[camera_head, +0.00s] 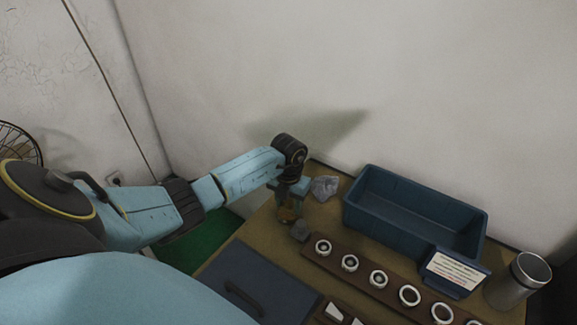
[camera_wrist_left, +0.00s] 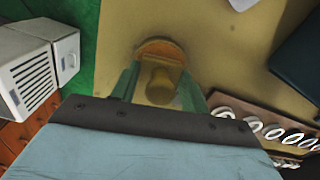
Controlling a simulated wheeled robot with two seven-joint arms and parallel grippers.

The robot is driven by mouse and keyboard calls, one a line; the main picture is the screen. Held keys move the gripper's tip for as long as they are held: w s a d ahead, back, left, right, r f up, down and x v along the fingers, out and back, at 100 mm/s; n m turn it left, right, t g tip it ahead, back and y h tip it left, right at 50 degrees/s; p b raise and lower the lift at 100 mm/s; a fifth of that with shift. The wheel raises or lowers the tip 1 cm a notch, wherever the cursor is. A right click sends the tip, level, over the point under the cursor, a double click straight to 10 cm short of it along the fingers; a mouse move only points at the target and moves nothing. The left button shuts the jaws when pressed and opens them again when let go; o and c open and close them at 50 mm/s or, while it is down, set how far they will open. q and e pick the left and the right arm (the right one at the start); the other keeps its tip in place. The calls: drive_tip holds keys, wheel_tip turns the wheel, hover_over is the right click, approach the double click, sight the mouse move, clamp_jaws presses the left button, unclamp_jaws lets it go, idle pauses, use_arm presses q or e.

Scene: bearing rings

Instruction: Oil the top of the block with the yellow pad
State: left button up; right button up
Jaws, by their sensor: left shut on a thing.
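My left gripper (camera_head: 287,200) is shut on the yellow pad (camera_head: 287,214), near the left edge of the table. In the left wrist view, the gripper (camera_wrist_left: 160,88) has its two greenish fingers on either side of the pad's knob-like handle, and the pad's orange-yellow round base (camera_wrist_left: 163,50) shows beyond it. I cannot tell whether the pad touches anything below. My right gripper is not in view.
A brown rail (camera_head: 333,264) with several metal rings runs along the table. Behind it are a blue bin (camera_head: 400,215) and a crumpled grey rag (camera_head: 325,187). A steel cup (camera_head: 520,278) stands at the right. A dark blue case (camera_head: 255,285) with a handle lies in front.

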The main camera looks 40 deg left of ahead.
use_arm(q)
drive_tip(key=shift+r+p, duration=0.65)
drive_tip(key=shift+p, duration=0.1)
drive_tip(key=shift+r+p, duration=0.6)
drive_tip(key=shift+r, duration=0.15)
wheel_tip(320, 180, up, 3)
drive_tip(key=p, duration=0.3)
drive_tip(key=shift+r, duration=0.2)
drive_tip(key=shift+r+p, duration=0.35)
drive_tip(key=shift+r, duration=0.05)
